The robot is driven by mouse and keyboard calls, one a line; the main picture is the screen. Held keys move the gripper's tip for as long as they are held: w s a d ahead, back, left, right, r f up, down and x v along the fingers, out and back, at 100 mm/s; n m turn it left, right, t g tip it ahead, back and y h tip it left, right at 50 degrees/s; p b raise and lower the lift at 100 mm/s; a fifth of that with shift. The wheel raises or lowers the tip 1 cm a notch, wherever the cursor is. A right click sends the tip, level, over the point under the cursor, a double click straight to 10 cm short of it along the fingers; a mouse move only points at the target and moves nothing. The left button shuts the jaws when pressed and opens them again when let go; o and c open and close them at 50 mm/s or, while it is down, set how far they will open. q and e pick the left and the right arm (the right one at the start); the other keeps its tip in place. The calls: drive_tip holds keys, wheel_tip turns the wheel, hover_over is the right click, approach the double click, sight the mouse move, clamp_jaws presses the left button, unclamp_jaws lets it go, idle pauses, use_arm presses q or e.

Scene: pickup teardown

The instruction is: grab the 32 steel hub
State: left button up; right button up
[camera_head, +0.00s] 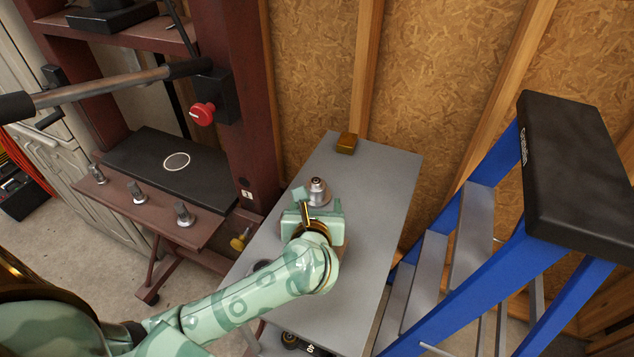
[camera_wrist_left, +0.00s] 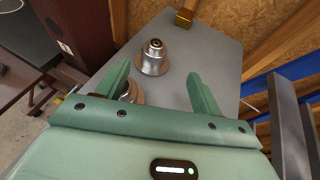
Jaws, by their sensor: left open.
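A steel hub (camera_head: 317,188) with a wide round flange and a narrower top stands upright on the grey table (camera_head: 385,165). It also shows in the left wrist view (camera_wrist_left: 153,57), beyond the gap between the fingertips. A second metal hub-like part (camera_wrist_left: 131,92) is partly hidden behind the left-hand finger in that view. No number is readable on either part. My left gripper (camera_head: 319,204) is open and empty above the table, just on the near side of the first hub. Its fingers (camera_wrist_left: 158,72) appear apart from that hub. My right gripper is not in view.
A brass-coloured block (camera_head: 346,143) sits at the table's far edge by the wall. A dark red press frame (camera_head: 235,100) with a red knob (camera_head: 203,113) stands left. A blue step ladder (camera_head: 500,270) stands close on the right. The table's right part is clear.

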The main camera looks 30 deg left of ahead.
sight(316, 181)
use_arm(q)
drive_tip(key=b+x, duration=0.1)
drive_tip(key=x, duration=0.3)
drive_tip(key=shift+w+a+f, duration=0.1)
drive_tip(key=shift+a+f, duration=0.05)
drive_tip(key=b+x, duration=0.1)
drive_tip(key=x, duration=0.3)
drive_tip(key=shift+w+a, duration=0.1)
drive_tip(key=shift+w, duration=0.25)
drive_tip(key=shift+w+a+f, duration=0.1)
drive_tip(key=shift+w+f, duration=0.05)
drive_tip(key=shift+w+a, duration=0.2)
drive_tip(key=shift+w, duration=0.1)
drive_tip(key=b+x, duration=0.1)
drive_tip(key=x, duration=0.1)
drive_tip(key=b+x, duration=0.1)
drive_tip(key=x, duration=0.1)
drive_tip(key=shift+w+a+f, duration=0.1)
drive_tip(key=shift+a+f, duration=0.1)
drive_tip(key=shift+a, duration=0.1)
drive_tip(key=shift+r, duration=0.1)
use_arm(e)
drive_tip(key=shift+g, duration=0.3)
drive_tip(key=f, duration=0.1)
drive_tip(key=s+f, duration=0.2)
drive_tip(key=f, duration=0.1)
